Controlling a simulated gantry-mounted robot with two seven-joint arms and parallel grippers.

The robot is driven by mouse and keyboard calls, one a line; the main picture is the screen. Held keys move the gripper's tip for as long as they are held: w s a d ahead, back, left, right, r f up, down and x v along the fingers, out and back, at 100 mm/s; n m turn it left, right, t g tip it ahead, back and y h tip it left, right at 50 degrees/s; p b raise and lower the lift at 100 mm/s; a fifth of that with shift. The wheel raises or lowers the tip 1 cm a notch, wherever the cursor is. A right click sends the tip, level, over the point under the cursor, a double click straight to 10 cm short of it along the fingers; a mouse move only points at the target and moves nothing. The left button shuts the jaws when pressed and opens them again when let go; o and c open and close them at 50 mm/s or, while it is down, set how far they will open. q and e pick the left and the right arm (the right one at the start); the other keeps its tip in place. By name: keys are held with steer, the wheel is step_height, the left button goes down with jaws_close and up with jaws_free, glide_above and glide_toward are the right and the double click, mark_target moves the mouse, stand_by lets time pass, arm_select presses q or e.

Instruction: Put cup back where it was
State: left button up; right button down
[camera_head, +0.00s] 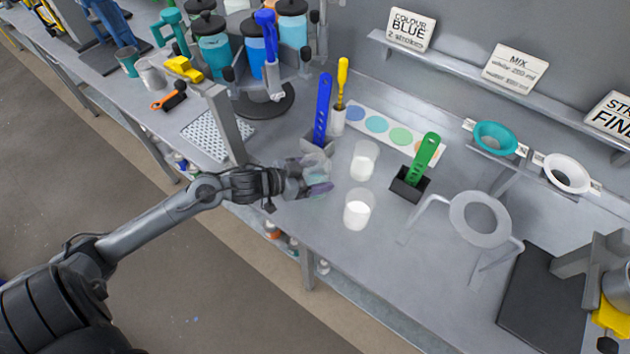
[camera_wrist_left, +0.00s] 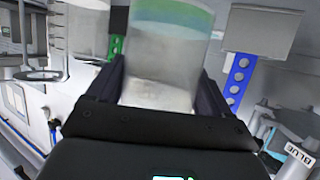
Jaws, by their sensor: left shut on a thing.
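My left gripper (camera_head: 318,178) reaches in from the left over the grey bench. It is shut on a clear cup (camera_wrist_left: 165,55), whose see-through wall fills the space between the fingers in the left wrist view. The cup has a blue-green band by one end and a whitish part near the fingers. In the head view this cup is faint and partly hidden by the gripper. Two other clear cups with white contents, a rear one (camera_head: 364,161) and a front one (camera_head: 358,209), stand upright just right of the gripper. My right gripper is not in view.
A blue scoop (camera_head: 322,110) stands in a holder behind the gripper. A green scoop (camera_head: 427,152) stands in a black holder (camera_head: 409,184) right of the cups. A ring stand (camera_head: 480,219) is farther right. The bench front edge is close to the front cup.

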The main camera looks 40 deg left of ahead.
arm_select(q)
steer(key=shift+w+a+f, duration=0.45)
steer(key=shift+a, duration=0.05)
step_height(320, 180, down, 3)
steer(key=shift+f+b, duration=0.2)
steer(key=shift+b, duration=0.25)
steer(key=shift+f, duration=0.25)
steer(key=shift+f, duration=0.15)
steer(key=o, duration=1.1)
steer(key=shift+c, duration=0.2)
